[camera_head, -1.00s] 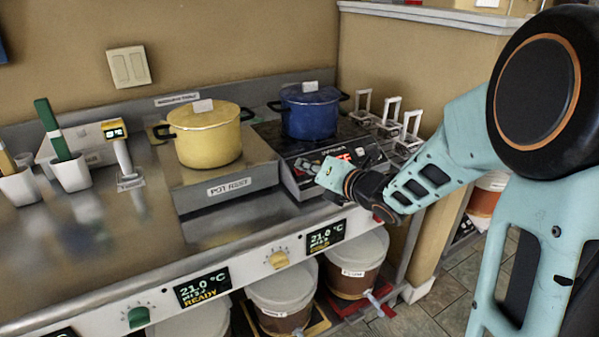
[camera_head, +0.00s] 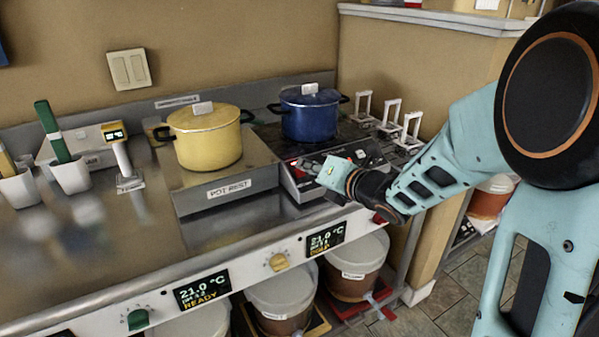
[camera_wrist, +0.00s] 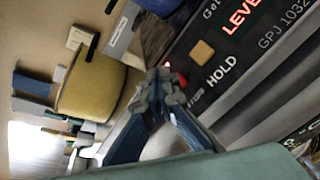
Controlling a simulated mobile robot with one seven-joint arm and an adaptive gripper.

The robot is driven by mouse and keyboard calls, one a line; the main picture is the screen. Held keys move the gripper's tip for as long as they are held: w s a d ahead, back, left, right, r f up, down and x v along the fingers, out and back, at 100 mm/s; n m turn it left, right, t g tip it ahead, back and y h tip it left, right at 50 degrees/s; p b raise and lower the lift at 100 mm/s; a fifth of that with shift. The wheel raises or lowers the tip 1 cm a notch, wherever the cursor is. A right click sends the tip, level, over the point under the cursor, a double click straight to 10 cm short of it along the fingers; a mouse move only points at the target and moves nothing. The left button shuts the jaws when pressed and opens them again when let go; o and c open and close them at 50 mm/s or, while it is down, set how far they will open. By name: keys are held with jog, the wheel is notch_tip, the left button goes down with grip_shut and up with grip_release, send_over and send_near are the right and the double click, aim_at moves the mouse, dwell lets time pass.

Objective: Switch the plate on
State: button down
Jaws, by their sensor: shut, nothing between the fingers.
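The hot plate (camera_head: 284,178) is a dark unit with a sloped front panel, at the back right of the counter, with a blue pot (camera_head: 310,116) on it. In the wrist view its panel (camera_wrist: 222,84) shows red lit "LEVEL" lettering, a tan square button (camera_wrist: 203,52) and the word HOLD. A small red spot (camera_wrist: 182,77) shows beside the fingertips. My gripper (camera_head: 303,165) is shut and empty at the left part of the panel. In the wrist view its fingertips (camera_wrist: 163,88) overlap the panel's edge; I cannot tell whether they touch it.
A yellow pot (camera_head: 208,138) stands on the pot rest (camera_head: 229,190) left of the plate. White wire stands (camera_head: 390,112) are right of the plate. The counter's front has a yellow knob (camera_head: 278,261), a green knob (camera_head: 138,318) and displays. Buckets (camera_head: 353,262) stand below.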

jog(key=shift+s+d+r, duration=0.1)
jog(key=shift+r, duration=0.1)
jog(key=r+p, duration=0.1)
jog(key=s+d+r, duration=0.1)
jog(key=r, duration=0.1)
jog(key=s+r+p, duration=0.1)
jog(key=r, duration=0.1)
jog(key=shift+s+d+r+p, duration=0.1)
jog(key=shift+s+d+p, duration=0.1)
jog(key=shift+d+p, duration=0.15)
dwell(0.5)
